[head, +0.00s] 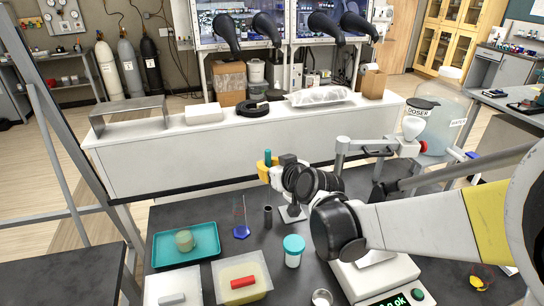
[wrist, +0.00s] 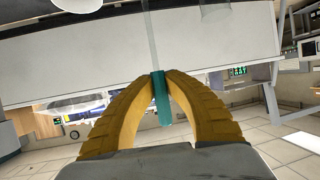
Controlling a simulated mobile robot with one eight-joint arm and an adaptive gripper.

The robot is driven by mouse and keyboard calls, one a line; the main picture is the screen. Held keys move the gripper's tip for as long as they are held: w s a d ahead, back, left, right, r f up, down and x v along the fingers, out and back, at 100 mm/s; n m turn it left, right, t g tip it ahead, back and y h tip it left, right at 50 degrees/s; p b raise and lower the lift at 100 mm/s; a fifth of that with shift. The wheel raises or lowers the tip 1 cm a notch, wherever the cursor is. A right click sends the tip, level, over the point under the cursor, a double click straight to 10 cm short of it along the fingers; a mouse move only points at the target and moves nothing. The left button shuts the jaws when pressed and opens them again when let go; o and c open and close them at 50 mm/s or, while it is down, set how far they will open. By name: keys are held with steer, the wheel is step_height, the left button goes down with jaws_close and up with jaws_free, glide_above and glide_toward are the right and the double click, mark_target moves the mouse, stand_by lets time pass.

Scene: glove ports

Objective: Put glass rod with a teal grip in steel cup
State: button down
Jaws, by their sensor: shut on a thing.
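My gripper (head: 266,165) is shut on the teal grip of the glass rod (wrist: 162,100), which is pinched between the yellow fingertips in the wrist view. The clear rod runs away from the fingers toward the top of that view. In the head view the teal end (head: 267,156) pokes up above the fingers; the glass part is hard to make out. A dark grey upright cylinder (head: 268,217), seemingly the steel cup, stands on the dark bench. My gripper is above and beyond it, apart from it. The cup's inside cannot be made out.
A blue-footed clear vessel (head: 241,231) stands close left of the cup. A teal-lidded jar (head: 293,251) is in front right. A teal tray (head: 160,250), a tub with a red block (head: 243,282), a small metal dish (head: 322,298) and a scale (head: 385,290) crowd the bench.

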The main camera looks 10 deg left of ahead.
mark_target(268, 188)
step_height(268, 188, down, 9)
steer(key=b, duration=0.5)
steer(key=shift+r+b, duration=0.2)
steer(key=shift+b, duration=0.15)
steer(key=shift+a, duration=0.1)
steer(key=c, duration=1.4)
jaws_free()
steer(key=s+d, duration=0.5)
steer(key=s, duration=0.2)
steer(key=shift+s+d, duration=0.15)
steer(key=shift+s, duration=0.1)
